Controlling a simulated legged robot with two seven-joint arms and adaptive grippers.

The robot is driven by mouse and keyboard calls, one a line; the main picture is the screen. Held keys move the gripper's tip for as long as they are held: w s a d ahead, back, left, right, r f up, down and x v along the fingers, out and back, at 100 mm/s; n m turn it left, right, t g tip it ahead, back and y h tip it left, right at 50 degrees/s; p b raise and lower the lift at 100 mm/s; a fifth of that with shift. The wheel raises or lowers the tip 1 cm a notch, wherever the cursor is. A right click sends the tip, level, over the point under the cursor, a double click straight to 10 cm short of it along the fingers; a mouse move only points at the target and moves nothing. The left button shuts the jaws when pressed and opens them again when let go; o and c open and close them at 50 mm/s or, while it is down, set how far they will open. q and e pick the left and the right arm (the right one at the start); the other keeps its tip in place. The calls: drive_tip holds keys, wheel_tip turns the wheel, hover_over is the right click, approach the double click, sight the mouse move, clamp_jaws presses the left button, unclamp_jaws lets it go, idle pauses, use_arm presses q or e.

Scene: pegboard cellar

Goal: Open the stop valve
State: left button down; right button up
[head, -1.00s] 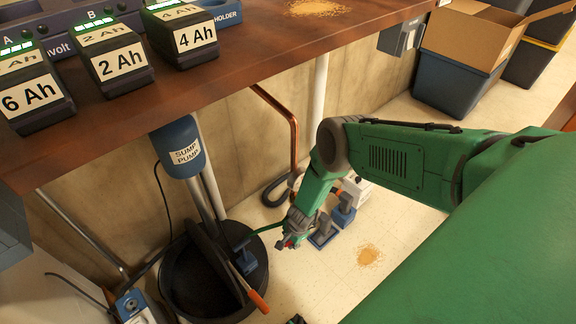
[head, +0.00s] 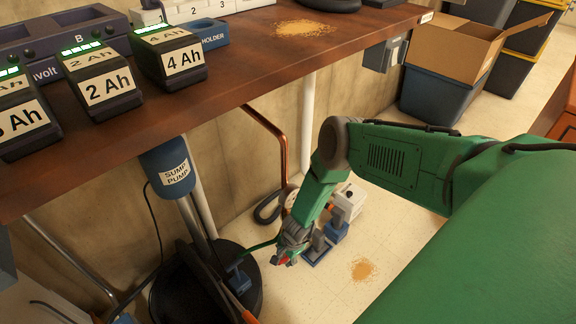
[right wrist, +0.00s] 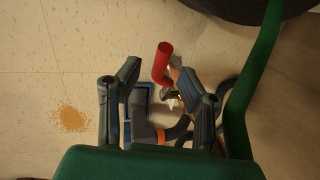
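The stop valve's red handle (right wrist: 163,62) and a bit of its brass body (right wrist: 175,96) show in the right wrist view. The red handle also shows as a small spot in the head view (head: 284,261). My right gripper (right wrist: 160,98) is open, one dark finger on each side in the wrist view, with the valve between and beyond them, nearer the right finger. Whether a finger touches the valve I cannot tell. In the head view my right gripper (head: 288,252) is low over the floor below the bench. My left gripper is not in view.
A black sump basin (head: 205,290) with the sump pump (head: 168,170) stands left of the gripper. A green hose (head: 258,246) runs toward the gripper. A wooden bench (head: 240,75) with batteries overhangs. Yellow grains (head: 363,269) lie on open floor; bins (head: 440,97) stand behind.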

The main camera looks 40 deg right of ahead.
drive_tip(key=a+v, duration=0.1)
drive_tip(key=v, duration=0.8)
drive_tip(key=shift+d+r, duration=0.5)
drive_tip(key=shift+w, duration=0.1)
